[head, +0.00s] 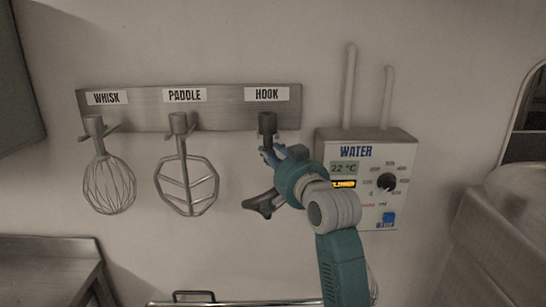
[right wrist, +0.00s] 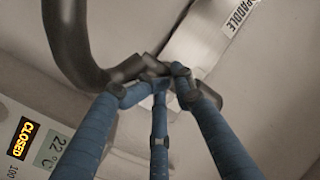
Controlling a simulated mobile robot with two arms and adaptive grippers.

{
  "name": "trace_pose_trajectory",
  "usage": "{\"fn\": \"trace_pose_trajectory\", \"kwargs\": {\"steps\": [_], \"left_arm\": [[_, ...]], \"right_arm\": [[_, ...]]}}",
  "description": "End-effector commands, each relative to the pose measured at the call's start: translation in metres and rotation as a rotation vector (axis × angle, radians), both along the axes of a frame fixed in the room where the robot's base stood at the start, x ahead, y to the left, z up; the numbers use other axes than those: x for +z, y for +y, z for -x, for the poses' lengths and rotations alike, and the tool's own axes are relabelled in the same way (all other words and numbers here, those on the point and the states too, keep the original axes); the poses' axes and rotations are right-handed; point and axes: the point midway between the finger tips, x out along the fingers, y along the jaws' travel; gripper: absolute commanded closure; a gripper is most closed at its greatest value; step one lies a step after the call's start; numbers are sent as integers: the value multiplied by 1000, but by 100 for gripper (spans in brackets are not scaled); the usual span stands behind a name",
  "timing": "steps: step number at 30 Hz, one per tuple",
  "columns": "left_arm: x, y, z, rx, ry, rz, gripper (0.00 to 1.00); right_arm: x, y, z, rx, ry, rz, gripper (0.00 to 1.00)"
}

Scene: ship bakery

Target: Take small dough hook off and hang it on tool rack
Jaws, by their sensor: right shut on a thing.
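The tool rack (head: 220,120) is a metal strip on the wall with WHISK, PADDLE and HOOK labels. The dark grey dough hook (head: 262,205) is upright below the HOOK label, its hub level with the hubs of the other hanging tools. I cannot tell whether the hub is on its peg. My right gripper (head: 272,152) is shut on the hook's upper part, and my wrist hides its middle. In the right wrist view the blue fingers (right wrist: 160,80) close around the shank of the hook (right wrist: 72,45). My left gripper is not in view.
A whisk (head: 109,185) and a paddle (head: 187,183) hang to the left. The water unit (head: 385,150), with two pipes above it, is on the wall close to the right of my wrist. A metal counter (head: 45,262) is at lower left.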

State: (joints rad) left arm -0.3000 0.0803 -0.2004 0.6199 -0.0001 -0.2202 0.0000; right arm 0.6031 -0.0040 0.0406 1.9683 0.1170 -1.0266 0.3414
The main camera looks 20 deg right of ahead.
Motion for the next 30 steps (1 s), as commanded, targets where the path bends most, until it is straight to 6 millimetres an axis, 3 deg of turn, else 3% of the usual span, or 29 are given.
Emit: {"fn": "trace_pose_trajectory", "kwargs": {"steps": [30], "left_arm": [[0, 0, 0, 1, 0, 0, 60]], "right_arm": [[4, -4, -13, -1, -8, -2, 100]]}}
